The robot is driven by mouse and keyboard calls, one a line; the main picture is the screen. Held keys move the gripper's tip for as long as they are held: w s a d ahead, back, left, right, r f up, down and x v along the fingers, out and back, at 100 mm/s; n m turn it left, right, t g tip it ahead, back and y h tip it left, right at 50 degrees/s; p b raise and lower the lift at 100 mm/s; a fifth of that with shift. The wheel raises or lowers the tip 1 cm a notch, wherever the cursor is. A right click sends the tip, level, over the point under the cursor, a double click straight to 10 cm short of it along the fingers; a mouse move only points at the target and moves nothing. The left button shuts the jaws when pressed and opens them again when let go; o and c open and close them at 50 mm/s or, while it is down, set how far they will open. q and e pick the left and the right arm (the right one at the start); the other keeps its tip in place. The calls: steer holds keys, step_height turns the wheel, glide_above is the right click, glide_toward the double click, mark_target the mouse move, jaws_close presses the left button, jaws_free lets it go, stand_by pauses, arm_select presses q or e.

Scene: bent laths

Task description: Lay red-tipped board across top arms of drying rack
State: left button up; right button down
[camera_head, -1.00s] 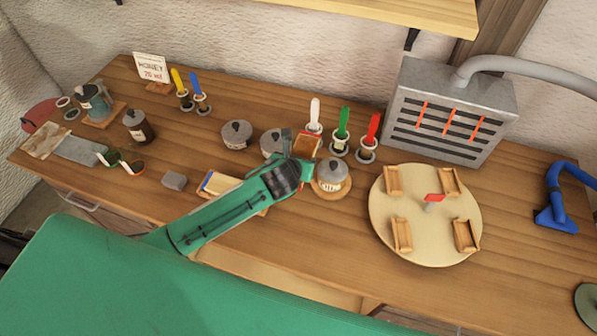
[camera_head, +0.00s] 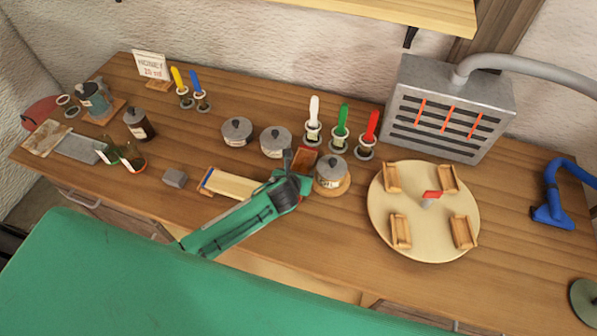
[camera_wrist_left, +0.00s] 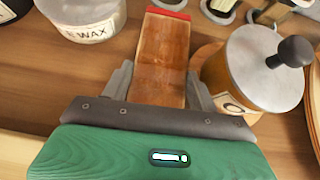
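The red-tipped board (camera_wrist_left: 160,55) is brown and lies between the two fingers of my left gripper (camera_wrist_left: 157,92), its red end pointing away from the wrist. In the head view the board (camera_head: 304,160) shows small at the end of my green left arm, beside a lidded pot. My left gripper (camera_head: 292,178) looks shut on the board's near end, the fingers at its side edges. Whether the board touches the table is unclear. I cannot pick out the drying rack with certainty. My right gripper is not in view.
A lidded pot (camera_head: 331,172) on a round wooden base stands close right of the board; a wax pot (camera_head: 275,141) stands to its left. A pale blue-ended wooden piece (camera_head: 235,185) lies left. A round turntable (camera_head: 430,248) with wooden holders is right, before a grey slotted box (camera_head: 447,105).

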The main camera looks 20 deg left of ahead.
arm_select(q)
steer(key=shift+o, duration=0.7)
